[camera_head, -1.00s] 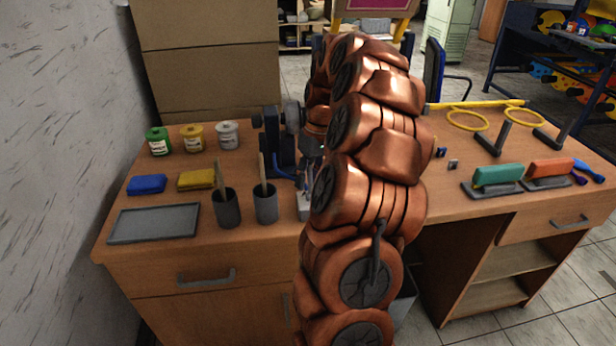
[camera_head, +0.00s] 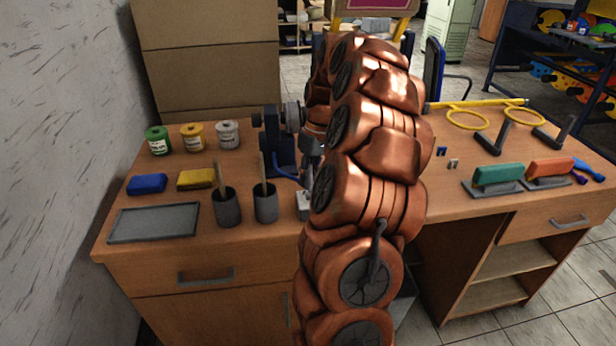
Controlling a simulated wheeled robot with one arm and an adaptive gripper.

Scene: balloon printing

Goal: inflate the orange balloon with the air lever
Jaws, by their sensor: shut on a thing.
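A dark blue machine (camera_head: 279,150) with a grey cylinder at its top stands on the wooden table, just left of my copper arm. A thin blue lever (camera_head: 287,176) reaches from its lower part to the right, toward my gripper. My grey gripper (camera_head: 311,165) shows only in part at the left edge of my arm. It is closed at the end of the blue lever, with its fingertips mostly hidden. No orange balloon shows; my arm covers the area right of the machine.
Ink cans (camera_head: 193,138), blue and yellow blocks, a grey tray (camera_head: 153,222) and two dark cups (camera_head: 227,207) stand on the left. Yellow rings (camera_head: 467,118) and green and orange-handled tools (camera_head: 498,176) lie on the right. Cardboard boxes (camera_head: 208,60) rise behind.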

